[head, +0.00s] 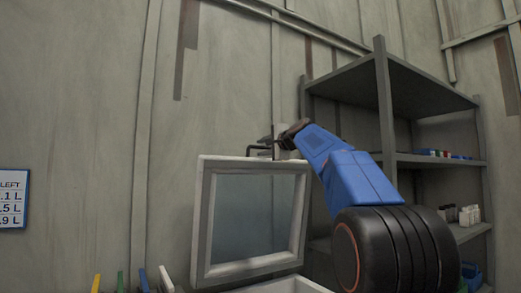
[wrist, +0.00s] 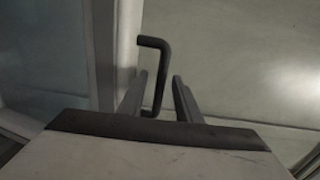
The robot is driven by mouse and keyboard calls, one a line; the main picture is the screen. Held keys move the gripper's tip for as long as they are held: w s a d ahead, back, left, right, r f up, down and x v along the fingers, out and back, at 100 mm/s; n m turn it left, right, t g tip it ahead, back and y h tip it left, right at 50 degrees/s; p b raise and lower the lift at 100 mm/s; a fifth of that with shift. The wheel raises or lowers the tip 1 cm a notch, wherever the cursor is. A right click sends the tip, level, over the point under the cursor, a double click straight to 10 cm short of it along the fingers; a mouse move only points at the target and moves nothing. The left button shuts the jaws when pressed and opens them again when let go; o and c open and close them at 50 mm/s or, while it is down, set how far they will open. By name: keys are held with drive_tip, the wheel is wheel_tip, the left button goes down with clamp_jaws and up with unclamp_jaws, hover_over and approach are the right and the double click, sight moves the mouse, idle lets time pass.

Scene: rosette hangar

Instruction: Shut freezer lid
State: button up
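The freezer lid (head: 203,222) stands raised, nearly upright, with a white frame around a bluish glass pane. The body of the freezer (head: 290,286) barely shows at the bottom edge. The lid's dark handle (head: 257,150) sticks out by the top edge of the frame. My gripper (head: 272,143) is at that top edge, next to the handle. In the wrist view, the bent handle (wrist: 154,42) reaches down between my two fingers (wrist: 160,76). The fingers are apart, with a gap to the right of the handle; whether the left finger touches it I cannot tell.
A dark metal shelf unit (head: 381,100) with small items stands behind my arm on the right. A sign (head: 12,199) hangs on the left wall. Several coloured upright pieces (head: 120,281) show at the bottom left. The space left of the lid is clear.

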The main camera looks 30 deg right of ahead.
drive_tip(key=shift+w, duration=0.95)
clamp_jaws()
drive_tip(key=shift+s, duration=0.1)
